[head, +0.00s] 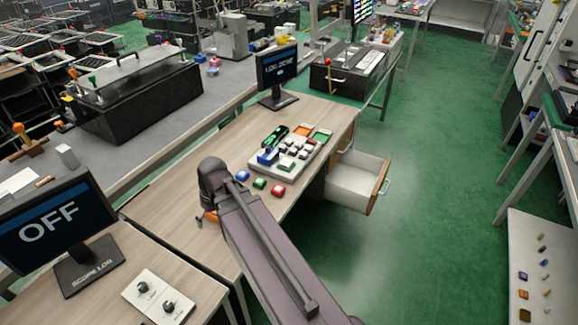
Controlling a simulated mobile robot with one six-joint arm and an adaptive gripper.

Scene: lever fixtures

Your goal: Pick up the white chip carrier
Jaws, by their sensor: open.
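My arm reaches in from the bottom, and my gripper (208,217) is over the desk's near left part, left of and nearer than the board. It is open, mostly hidden behind my wrist, and apart from the board. An orange patch shows beside it.
A drawer (358,181) hangs open at the desk's right. Another monitor (50,220) and a knob panel (161,298) are at left.

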